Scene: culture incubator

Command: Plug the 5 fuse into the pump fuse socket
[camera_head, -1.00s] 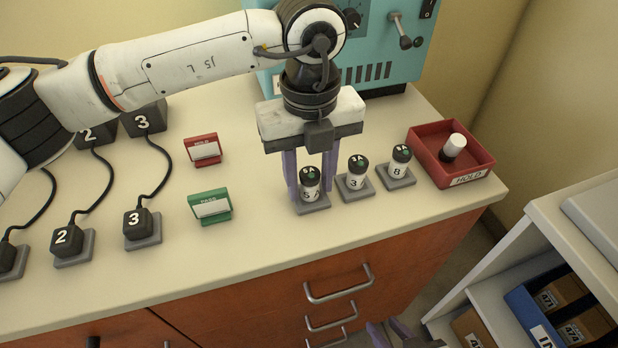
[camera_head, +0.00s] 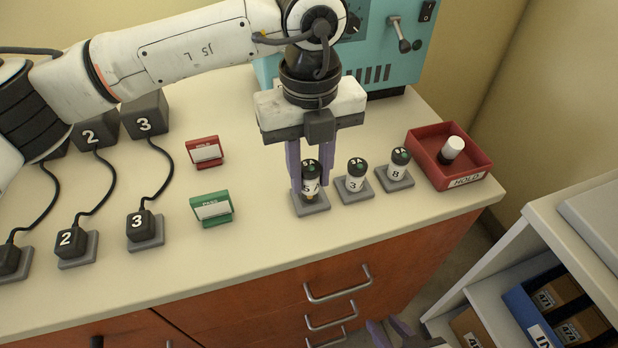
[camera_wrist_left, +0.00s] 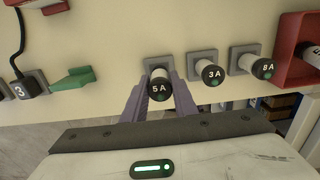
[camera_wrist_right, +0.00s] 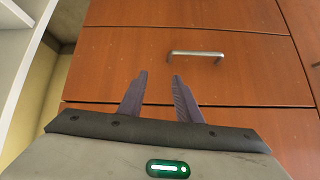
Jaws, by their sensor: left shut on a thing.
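The 5 fuse (camera_head: 311,176), white with a black cap, is held upright between the fingers of my left gripper (camera_head: 311,185). Its metal lower end shows just above its grey stand (camera_head: 313,207). In the left wrist view its cap (camera_wrist_left: 158,88) reads 5A, between the two fingers. The 3 fuse (camera_head: 356,176) and the 8 fuse (camera_head: 399,163) stand in their own grey stands to the right. My right gripper (camera_wrist_right: 160,78) is open and empty, facing the drawer fronts. I cannot make out a socket labelled pump.
A red HOLD tray (camera_head: 478,171) holds a white-topped fuse (camera_head: 452,149). A red card stand (camera_head: 204,152) and green PASS stand (camera_head: 212,208) are left of the fuses. Black plugs (camera_head: 142,223) with cables are further left. A teal machine (camera_head: 383,50) stands behind.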

